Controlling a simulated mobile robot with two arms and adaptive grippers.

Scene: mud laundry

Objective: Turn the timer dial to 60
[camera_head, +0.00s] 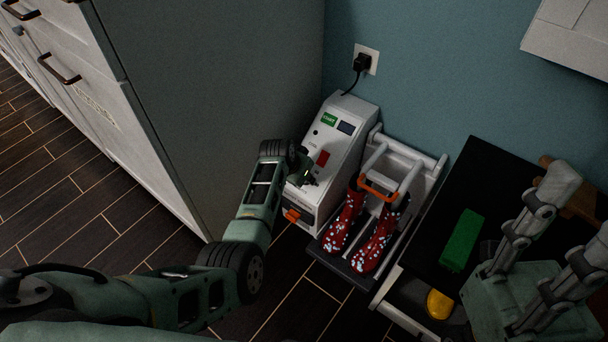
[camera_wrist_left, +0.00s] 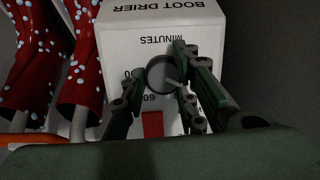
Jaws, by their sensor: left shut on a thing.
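The white boot drier (camera_head: 345,126) stands on the floor against the wall. In the left wrist view its panel (camera_wrist_left: 125,45) appears upside down, with "MINUTES" above the round dark timer dial (camera_wrist_left: 160,74). A "60" label (camera_wrist_left: 149,98) shows just below the dial. A pale mark lies on the dial's right side; its exact reading is unclear. My left gripper (camera_head: 302,170) is shut on the dial, with fingers on both sides of it in the wrist view (camera_wrist_left: 160,88). In the head view the gripper hides the dial. My right gripper (camera_head: 582,215) is open and empty at far right.
A red switch (camera_head: 322,158) sits near my left gripper. A grey cabinet (camera_head: 215,90) stands close on the left. A green block (camera_head: 462,240) and yellow object (camera_head: 439,304) lie at right.

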